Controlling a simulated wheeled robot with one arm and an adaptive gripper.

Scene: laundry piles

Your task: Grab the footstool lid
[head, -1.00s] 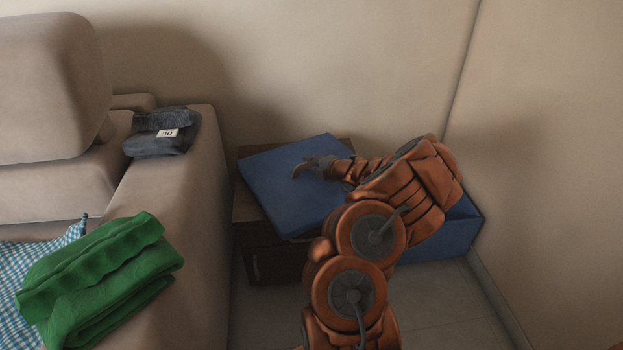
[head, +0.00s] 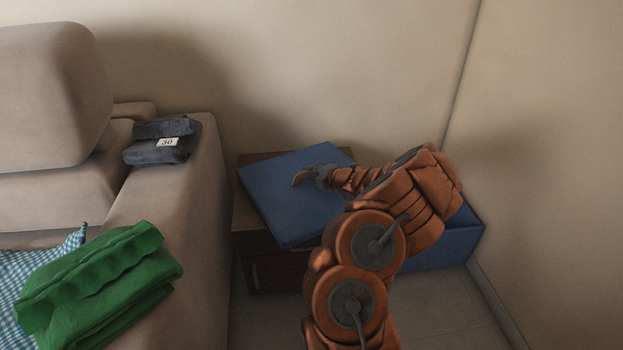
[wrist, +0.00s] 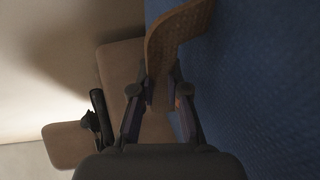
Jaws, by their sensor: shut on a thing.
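The blue footstool lid (head: 270,205) is a flat square panel at the centre of the head view, above and partly over a brown cabinet. Whether it touches the cabinet top I cannot tell. My gripper (head: 310,178) is at the lid's upper face, shut on it by what looks like a brown strap or tab. In the wrist view, my gripper (wrist: 160,92) has its fingers close together at the brown strap (wrist: 180,32), beside the lid's blue surface (wrist: 260,70). The blue footstool body (head: 440,246) stands at right, partly hidden behind my arm.
The brown cabinet (head: 246,218) stands between the beige sofa (head: 195,225) and the footstool body. Walls close off the back and right. Floor is bare in front.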

